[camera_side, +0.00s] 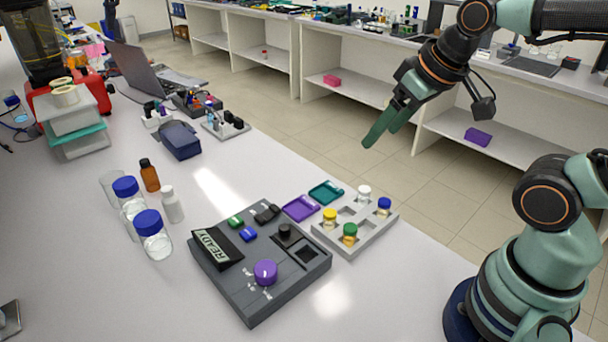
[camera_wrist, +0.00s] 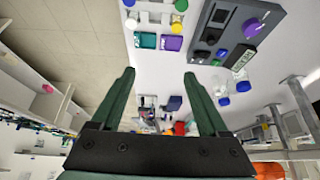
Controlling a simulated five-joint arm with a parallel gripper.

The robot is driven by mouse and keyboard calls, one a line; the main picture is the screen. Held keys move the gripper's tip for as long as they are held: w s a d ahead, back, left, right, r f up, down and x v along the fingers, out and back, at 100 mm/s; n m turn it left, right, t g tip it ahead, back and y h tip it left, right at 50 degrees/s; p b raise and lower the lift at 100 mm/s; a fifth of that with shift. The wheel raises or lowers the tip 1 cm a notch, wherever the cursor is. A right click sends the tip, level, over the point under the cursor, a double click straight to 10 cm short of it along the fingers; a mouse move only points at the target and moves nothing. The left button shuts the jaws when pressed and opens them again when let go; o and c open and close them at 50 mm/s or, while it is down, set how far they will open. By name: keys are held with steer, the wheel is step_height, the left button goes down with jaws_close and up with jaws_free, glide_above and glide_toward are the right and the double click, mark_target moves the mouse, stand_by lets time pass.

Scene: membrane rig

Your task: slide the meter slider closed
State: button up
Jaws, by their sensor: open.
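The dark grey meter (camera_side: 232,286) lies on the white bench, with a tilted READY display at its left. A black knobbed piece (camera_side: 284,232), which looks like the slider, sits beside a dark square opening (camera_side: 307,251) on the meter's right part. The opening appears uncovered. The meter also shows at the top right of the wrist view (camera_wrist: 232,42), partly cut off. My gripper (camera_side: 382,133) is open and empty, raised in the air beyond the bench's far right edge, well apart from the meter. Its two green fingers frame the wrist view (camera_wrist: 159,73).
A purple knob (camera_side: 265,272), green button (camera_side: 236,221) and blue button (camera_side: 248,234) are on the meter. A grey rack (camera_side: 343,244) with coloured-cap vials and purple (camera_side: 300,208) and teal (camera_side: 326,193) trays stand close by. Blue-capped bottles (camera_side: 153,242) stand left.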

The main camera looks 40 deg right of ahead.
steer(key=c, duration=0.3)
steer(key=n+g, duration=0.6)
steer(key=n, duration=0.3)
glide_above(284, 226)
step_height(284, 226, down, 8)
step_height(284, 226, down, 12)
steer(key=shift+s+r, duration=0.1)
jaws_close()
steer(key=shift+r, duration=0.1)
stand_by(0.6)
